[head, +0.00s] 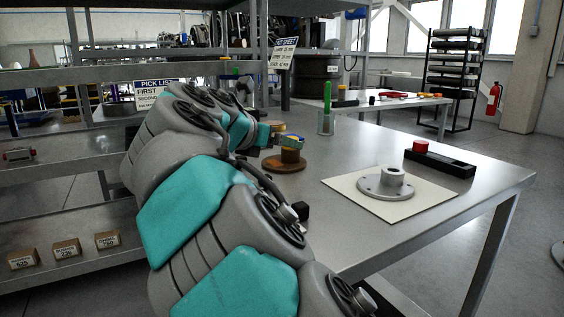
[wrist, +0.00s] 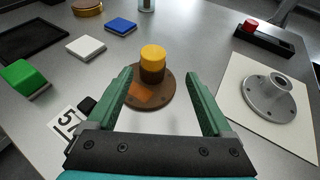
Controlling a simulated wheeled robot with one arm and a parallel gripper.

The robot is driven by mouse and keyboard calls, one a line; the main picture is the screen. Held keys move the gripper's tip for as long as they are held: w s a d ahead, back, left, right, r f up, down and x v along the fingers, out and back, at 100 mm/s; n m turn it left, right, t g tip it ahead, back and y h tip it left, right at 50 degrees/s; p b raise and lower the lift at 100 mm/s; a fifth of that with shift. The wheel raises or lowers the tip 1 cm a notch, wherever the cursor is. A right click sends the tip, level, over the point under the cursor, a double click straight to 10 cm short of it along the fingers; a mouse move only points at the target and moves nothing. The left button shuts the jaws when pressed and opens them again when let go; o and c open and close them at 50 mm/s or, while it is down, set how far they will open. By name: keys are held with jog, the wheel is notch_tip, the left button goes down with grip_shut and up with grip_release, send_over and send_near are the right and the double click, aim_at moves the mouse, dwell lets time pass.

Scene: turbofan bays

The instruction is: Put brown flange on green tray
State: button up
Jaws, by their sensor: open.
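The brown flange (wrist: 151,97) lies on the metal table, with a round base and an upright hub. A yellow cap or piece (wrist: 153,54) sits at the top of the hub. The flange also shows in the head view (head: 286,161), partly behind my arm. My gripper (wrist: 160,74) is open, with its green fingers on either side of the flange in the wrist view; I cannot tell whether they touch it. In the head view my gripper (head: 268,138) is partly hidden.
A grey flange (wrist: 269,97) lies on a pale sheet (wrist: 235,72) at the right. Beyond it is a black holder (wrist: 282,42) with a red piece (wrist: 250,24). White (wrist: 86,47) and blue (wrist: 120,26) pieces and a black tray (wrist: 62,34) are at the left.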

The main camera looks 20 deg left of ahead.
aim_at(286, 148)
jog(key=shift+a+f, duration=0.25)
jog(key=shift+a, duration=0.1)
jog(key=shift+w+f, duration=0.2)
jog(key=shift+w, duration=0.05)
jog(key=x, duration=0.7)
jog(key=shift+s+a+f, duration=0.1)
jog(key=shift+a+f, duration=0.05)
jog(key=shift+a, duration=0.1)
grip_shut()
dwell(0.7)
